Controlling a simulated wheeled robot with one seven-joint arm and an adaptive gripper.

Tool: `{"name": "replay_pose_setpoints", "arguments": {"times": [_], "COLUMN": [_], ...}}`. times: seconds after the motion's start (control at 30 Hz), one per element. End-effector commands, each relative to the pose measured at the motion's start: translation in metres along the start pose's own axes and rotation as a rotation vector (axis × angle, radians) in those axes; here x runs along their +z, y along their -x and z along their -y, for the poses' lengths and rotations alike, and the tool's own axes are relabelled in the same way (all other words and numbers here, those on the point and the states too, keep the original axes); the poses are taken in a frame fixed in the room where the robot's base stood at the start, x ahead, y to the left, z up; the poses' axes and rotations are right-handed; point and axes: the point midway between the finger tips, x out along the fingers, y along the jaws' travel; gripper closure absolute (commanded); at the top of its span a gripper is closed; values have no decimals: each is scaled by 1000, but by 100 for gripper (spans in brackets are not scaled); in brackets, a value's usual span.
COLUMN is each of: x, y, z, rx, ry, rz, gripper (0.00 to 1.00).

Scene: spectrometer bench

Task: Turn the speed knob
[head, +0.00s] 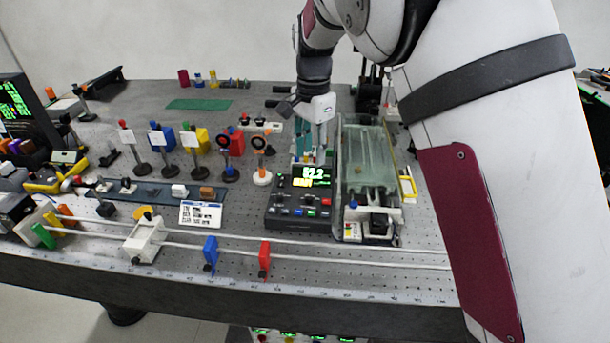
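A dark control box (300,199) with a lit green and yellow display and a row of small buttons or knobs stands right of the bench's middle. Beside it on the right is a long unit with a clear greenish cover (368,158) and a dark block (379,222) at its front end. I cannot tell which small part is the speed knob. My gripper (316,150) points down just behind the control box, left of the clear-covered unit. Its fingertips are small and partly hidden, so I cannot tell whether they are apart or touch anything.
Several posts with coloured mounts (162,145) stand left of the control box. A white rail carrying a blue clamp (210,252) and a red clamp (264,256) runs along the front. A green mat (199,104) lies at the back. My arm covers the right side.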

Motion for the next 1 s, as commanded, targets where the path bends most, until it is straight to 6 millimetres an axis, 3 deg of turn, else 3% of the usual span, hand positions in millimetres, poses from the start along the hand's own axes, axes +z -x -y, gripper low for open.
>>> {"name": "replay_pose_setpoints", "arguments": {"times": [0.27, 0.7, 1.0], "x": [2, 2, 1], "y": [-24, -108, -139], "z": [3, 2, 2], "rx": [10, 10, 7], "ry": [-8, -7, -7], "rz": [-3, -2, -3], "gripper": [63, 63, 63]}}
